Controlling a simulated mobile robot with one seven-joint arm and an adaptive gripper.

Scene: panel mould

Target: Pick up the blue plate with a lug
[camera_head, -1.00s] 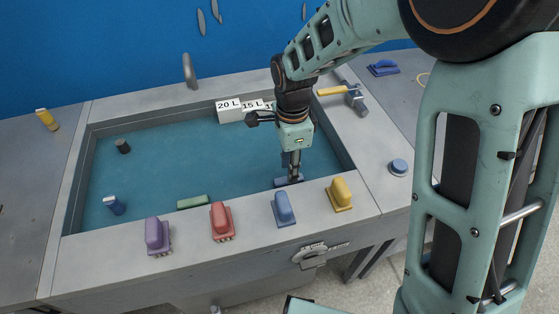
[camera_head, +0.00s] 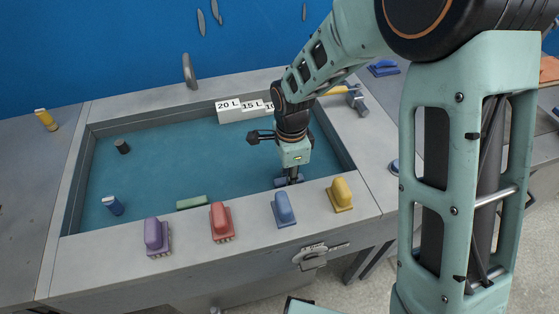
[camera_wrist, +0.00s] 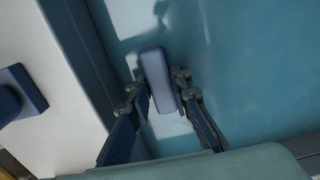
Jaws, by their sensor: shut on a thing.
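The blue plate with a lug (camera_head: 281,184) lies in the basin near its front right corner, mostly hidden under my gripper in the head view. In the wrist view its upright lug (camera_wrist: 157,76) stands between my two fingers. My gripper (camera_head: 293,177) points down into the basin and is shut on the lug, with one finger on each side. The plate's base is hard to make out in the wrist view. I cannot tell whether the plate is clear of the basin floor.
The basin rim (camera_head: 190,240) carries purple (camera_head: 156,237), red (camera_head: 221,222), blue (camera_head: 284,208) and yellow (camera_head: 340,194) handled pieces close in front. A green block (camera_head: 192,202) lies in the basin. The basin's middle is clear.

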